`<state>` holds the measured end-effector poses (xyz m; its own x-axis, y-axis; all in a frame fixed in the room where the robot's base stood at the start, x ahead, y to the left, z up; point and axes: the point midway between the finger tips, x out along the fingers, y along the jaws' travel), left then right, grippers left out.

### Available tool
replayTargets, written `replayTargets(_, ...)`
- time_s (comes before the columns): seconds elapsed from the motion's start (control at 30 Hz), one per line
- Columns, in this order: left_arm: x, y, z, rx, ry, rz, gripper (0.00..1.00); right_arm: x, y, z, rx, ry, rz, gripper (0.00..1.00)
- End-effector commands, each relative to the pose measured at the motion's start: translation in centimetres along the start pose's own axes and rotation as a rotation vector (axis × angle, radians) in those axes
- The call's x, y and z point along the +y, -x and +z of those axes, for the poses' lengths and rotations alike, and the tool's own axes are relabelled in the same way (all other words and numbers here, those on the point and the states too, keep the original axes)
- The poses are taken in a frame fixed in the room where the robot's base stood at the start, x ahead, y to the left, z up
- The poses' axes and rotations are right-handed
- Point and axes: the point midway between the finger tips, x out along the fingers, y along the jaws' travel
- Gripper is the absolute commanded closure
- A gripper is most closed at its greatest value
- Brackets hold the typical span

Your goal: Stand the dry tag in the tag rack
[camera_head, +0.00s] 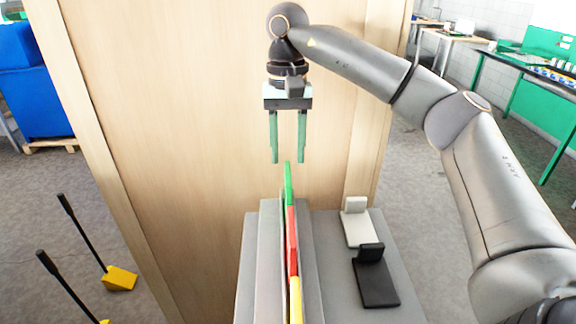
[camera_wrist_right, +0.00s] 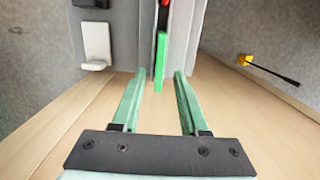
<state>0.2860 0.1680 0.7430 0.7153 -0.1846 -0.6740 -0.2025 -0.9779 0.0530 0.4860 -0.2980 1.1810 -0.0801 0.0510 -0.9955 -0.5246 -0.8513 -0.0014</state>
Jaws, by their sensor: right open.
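My right gripper (camera_head: 288,158) is open and empty, pointing down just above the far end of a grey slotted rack (camera_head: 268,262). A green tag (camera_head: 288,180) stands on edge in the slot at that end. A red tag (camera_head: 292,240) and a yellow tag (camera_head: 296,302) follow in line towards me. In the right wrist view the green tag (camera_wrist_right: 160,60) lies beyond and between the open fingertips, not gripped. No label shows which tag is the dry one. My left gripper is out of view.
A white L-shaped holder (camera_head: 358,228) and a black one (camera_head: 375,280) stand on the grey top right of the rack. A wooden panel (camera_head: 180,120) rises behind. Yellow-footed black poles (camera_head: 120,278) stand on the floor at left.

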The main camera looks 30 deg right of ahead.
Motion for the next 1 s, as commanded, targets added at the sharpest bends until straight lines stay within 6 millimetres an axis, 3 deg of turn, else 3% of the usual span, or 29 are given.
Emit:
replayTargets(0.13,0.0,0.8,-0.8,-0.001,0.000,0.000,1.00,-0.1,4.1,0.1,0.003,0.000,-0.001,0.56)
replayTargets(0.33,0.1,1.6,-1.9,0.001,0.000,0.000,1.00,-0.1,7.0,0.1,0.001,0.001,0.001,0.56)
replayTargets(0.5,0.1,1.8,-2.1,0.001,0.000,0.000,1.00,0.0,7.8,0.0,-0.001,0.002,0.000,0.56)
replayTargets(1.0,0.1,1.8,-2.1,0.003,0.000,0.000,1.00,0.0,7.7,0.0,-0.001,0.002,0.001,0.56)
